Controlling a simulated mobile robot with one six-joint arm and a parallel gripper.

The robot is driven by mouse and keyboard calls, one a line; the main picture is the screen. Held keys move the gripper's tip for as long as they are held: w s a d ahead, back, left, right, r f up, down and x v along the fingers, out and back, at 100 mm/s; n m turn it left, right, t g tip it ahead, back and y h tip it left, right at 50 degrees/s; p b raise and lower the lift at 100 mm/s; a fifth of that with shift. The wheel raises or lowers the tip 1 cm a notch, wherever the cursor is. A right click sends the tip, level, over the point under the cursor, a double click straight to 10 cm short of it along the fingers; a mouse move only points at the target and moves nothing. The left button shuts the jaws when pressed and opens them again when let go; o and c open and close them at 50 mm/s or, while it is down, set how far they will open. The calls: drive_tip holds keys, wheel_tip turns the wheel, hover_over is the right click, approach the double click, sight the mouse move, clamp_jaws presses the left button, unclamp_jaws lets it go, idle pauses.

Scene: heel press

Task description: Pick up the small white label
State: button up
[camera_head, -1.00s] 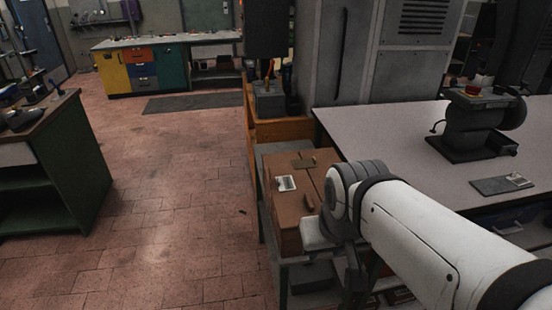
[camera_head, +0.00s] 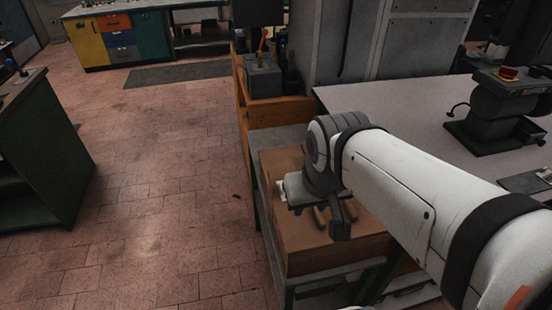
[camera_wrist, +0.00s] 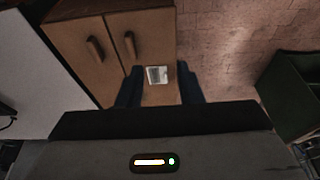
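The small white label (camera_wrist: 156,75), with grey markings, lies flat on the brown wooden cabinet (camera_wrist: 85,50) near its edge in the wrist view. My gripper (camera_wrist: 159,70) is open above it, with one dark finger on each side of the label. Nothing is held. I cannot tell how high the fingertips are above the cabinet top. In the head view my wrist covers part of the cabinet (camera_head: 310,250) and most or all of the label's place.
Two handles (camera_wrist: 112,47) stick up from the cabinet beside the label. A grey-topped table (camera_head: 400,110) carrying a dark machine (camera_head: 492,110) stands to the right. A green bench (camera_head: 40,150) stands at left.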

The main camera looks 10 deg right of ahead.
drive_tip(key=w+f+g, duration=0.2)
drive_tip(key=w, duration=0.9)
drive_tip(key=g, duration=0.1)
hover_over(280, 187)
drive_tip(key=f, duration=0.7)
drive_tip(key=shift+s+d+f, duration=0.1)
drive_tip(key=shift+s+f, duration=0.05)
drive_tip(key=shift+s, duration=0.05)
drive_tip(key=f+p, duration=0.1)
drive_tip(key=f, duration=0.4)
drive_tip(key=f+p, duration=0.1)
drive_tip(key=f, duration=0.2)
drive_tip(key=shift+w+p, duration=0.25)
drive_tip(key=shift+p, duration=0.05)
drive_tip(key=shift+c, duration=0.3)
clamp_jaws()
